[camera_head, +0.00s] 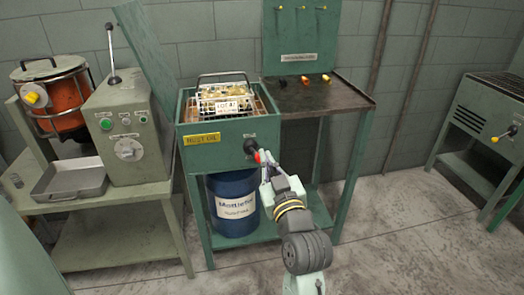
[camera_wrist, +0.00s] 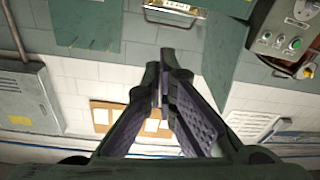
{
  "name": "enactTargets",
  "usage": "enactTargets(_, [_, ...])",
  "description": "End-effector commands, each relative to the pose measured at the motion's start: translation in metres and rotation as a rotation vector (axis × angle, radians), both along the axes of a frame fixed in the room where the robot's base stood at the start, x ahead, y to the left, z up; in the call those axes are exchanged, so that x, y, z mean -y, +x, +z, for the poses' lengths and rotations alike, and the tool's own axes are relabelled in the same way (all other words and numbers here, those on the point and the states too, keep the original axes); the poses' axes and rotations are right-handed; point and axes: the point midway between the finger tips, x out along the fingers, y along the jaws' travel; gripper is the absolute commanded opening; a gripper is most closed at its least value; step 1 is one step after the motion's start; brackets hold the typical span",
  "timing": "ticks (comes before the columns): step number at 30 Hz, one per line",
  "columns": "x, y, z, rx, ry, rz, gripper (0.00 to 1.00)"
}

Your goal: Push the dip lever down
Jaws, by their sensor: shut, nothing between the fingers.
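The green dip tank (camera_head: 225,145) stands at the centre in the head view, with a yellow label on its front. A wire basket (camera_head: 222,98) with a "LOT 47" tag sits in its top. The dip lever (camera_head: 250,146) shows as a dark part at the right of the tank's front, with a red end beside my gripper. My gripper (camera_head: 262,164) is at or just in front of that red end; I cannot tell if they touch. In the wrist view my gripper's fingers (camera_wrist: 164,78) are closed together with nothing between them. The lever cannot be made out there.
A blue drum (camera_head: 232,205) stands under the tank. A dark bench (camera_head: 320,92) with a green back panel adjoins on the right. A control box (camera_head: 125,130), metal tray (camera_head: 70,180) and orange pot (camera_head: 58,100) stand left. Floor at right is clear.

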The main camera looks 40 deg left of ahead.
Motion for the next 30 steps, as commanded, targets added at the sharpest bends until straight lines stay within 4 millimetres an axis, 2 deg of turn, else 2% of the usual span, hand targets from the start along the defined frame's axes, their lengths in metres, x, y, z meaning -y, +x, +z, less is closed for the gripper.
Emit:
enactTargets(5, [-0.006,0.004,0.002,0.001,0.001,0.001,0.0])
enactTargets(8, [-0.017,0.012,0.005,0.001,0.001,0.001,0.0])
enactTargets(20, [-0.084,0.061,0.014,0.001,0.0,0.002,0.0])
enactTargets(21, [-0.078,0.061,0.0,-0.006,-0.003,-0.001,0.0])
enactTargets(24, [-0.073,0.06,-0.014,-0.005,-0.001,-0.001,0.0])
enactTargets(30, [-0.068,0.06,-0.027,0.0,0.002,-0.001,0.0])
